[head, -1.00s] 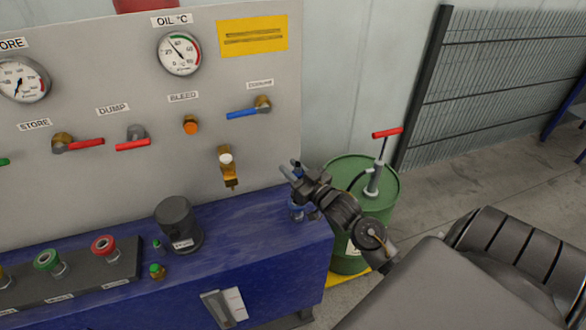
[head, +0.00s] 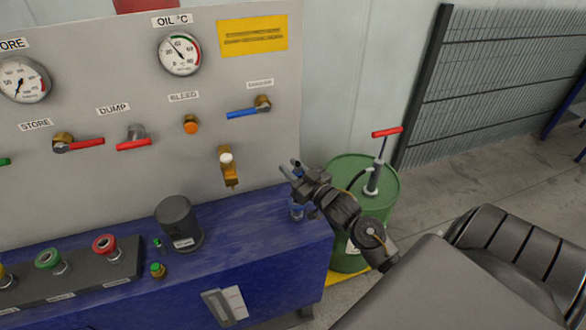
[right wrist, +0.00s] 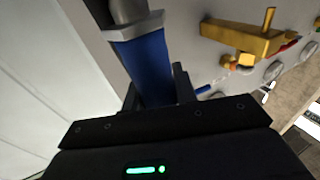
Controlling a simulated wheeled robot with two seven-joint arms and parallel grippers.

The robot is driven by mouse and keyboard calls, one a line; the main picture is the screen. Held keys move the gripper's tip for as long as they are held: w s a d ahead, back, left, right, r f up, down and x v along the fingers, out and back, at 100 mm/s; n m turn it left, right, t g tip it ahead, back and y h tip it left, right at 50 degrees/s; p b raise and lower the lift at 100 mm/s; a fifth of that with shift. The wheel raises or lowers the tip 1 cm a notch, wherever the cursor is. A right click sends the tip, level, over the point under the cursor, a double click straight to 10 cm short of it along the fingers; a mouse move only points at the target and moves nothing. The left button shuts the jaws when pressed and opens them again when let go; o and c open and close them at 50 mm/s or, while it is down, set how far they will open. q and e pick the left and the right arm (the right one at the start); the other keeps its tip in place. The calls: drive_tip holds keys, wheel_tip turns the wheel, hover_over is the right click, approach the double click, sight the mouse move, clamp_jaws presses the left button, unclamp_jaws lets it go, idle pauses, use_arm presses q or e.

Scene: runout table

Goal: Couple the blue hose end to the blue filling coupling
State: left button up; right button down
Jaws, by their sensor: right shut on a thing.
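My right gripper (head: 294,172) is over the right end of the blue bench, in front of the green drum. It is shut on the blue hose end, which shows in the right wrist view as a blue sleeve (right wrist: 149,66) with a grey metal collar, between the two fingers. In the head view the fingers hide most of it. A small blue fitting (head: 296,211), which looks like the blue filling coupling, stands on the bench just below the gripper, partly hidden by it. I cannot tell whether hose end and fitting touch. My left gripper is not in view.
The gauge panel (head: 90,190) rises behind the bench (head: 265,235), with a brass valve (head: 229,168) left of the gripper. The green drum (head: 385,200) with a red-handled pump stands close right. A dark cylinder (head: 178,222) and coloured couplings (head: 105,246) stand further left.

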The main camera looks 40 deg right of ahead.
drive_tip(key=shift+f+b, duration=1.45)
drive_tip(key=shift+f, duration=0.9)
drive_tip(key=c, duration=1)
unclamp_jaws()
drive_tip(key=shift+s+d+f+b, duration=0.15)
drive_tip(key=shift+s+b, duration=0.35)
drive_tip(key=shift+s, duration=1.3)
drive_tip(key=shift+s+f+b, duration=0.1)
drive_tip(key=shift+s+b, duration=0.4)
drive_tip(key=shift+s, duration=1.3)
drive_tip(key=shift+s+d+f+b, duration=0.15)
drive_tip(key=shift+s+b, duration=0.35)
drive_tip(key=shift+s, duration=1.3)
